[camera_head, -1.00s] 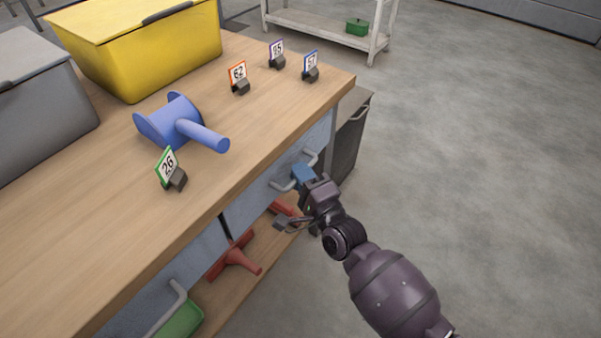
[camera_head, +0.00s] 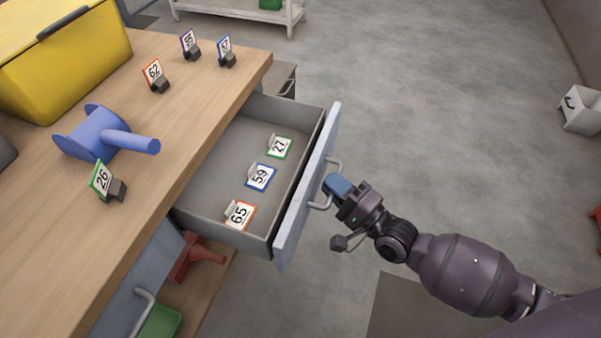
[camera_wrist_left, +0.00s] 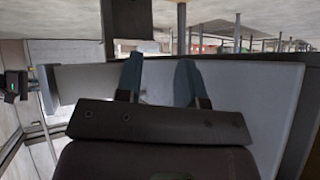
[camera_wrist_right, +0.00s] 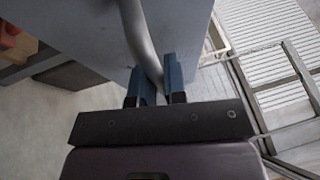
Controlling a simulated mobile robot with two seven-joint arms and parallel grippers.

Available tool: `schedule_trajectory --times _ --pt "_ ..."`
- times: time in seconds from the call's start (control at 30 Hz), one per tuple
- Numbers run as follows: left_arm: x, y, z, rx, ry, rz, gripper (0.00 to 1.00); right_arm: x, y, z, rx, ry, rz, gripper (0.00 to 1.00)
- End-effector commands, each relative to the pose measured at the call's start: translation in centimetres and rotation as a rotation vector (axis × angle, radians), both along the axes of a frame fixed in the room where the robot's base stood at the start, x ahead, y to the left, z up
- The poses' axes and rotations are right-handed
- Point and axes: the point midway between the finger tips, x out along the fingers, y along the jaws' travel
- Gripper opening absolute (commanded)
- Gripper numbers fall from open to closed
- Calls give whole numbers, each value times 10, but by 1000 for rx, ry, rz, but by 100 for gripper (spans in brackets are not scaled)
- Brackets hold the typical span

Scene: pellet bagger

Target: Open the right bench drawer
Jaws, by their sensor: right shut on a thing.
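The right bench drawer (camera_head: 222,160) stands pulled out from the bench in the head view, its grey inside open to view. Its pale blue-grey front (camera_head: 291,225) carries a bent metal bar handle (camera_head: 335,161). My right gripper (camera_head: 331,186) is shut on this handle, in front of the drawer. In the right wrist view the handle (camera_wrist_right: 140,38) runs between the blue fingers (camera_wrist_right: 154,75). My left gripper is out of the head view. In the left wrist view its fingers (camera_wrist_left: 158,75) are apart with nothing seen between them.
Cards numbered 27 (camera_head: 280,147), 59 (camera_head: 261,177) and 65 (camera_head: 240,214) lie in the drawer. On the bench top (camera_head: 160,200) are a blue spool-like part (camera_head: 95,136), a yellow bin (camera_head: 75,65) and several number cards. Floor to the right is open.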

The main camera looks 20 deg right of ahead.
Motion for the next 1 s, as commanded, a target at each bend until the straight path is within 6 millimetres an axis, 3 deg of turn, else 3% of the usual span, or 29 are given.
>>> schedule_trajectory --times 0.2,0.4,0.93,0.97,1.0 --pt "2 0 0 -2 -3 1 35 -25 -33 0 -3 1 1 0" --pt "3 -1 0 -3 -5 0 35 -36 -50 0 -1 1 0 0" --pt "4 -1 0 -3 -6 -1 35 -40 -55 0 1 0 -1 0" --pt "4 -1 0 -3 -7 -1 35 -40 -55 0 1 0 -1 17" --pt "4 -1 0 -3 -7 -1 35 -40 -55 0 1 -1 -1 23"
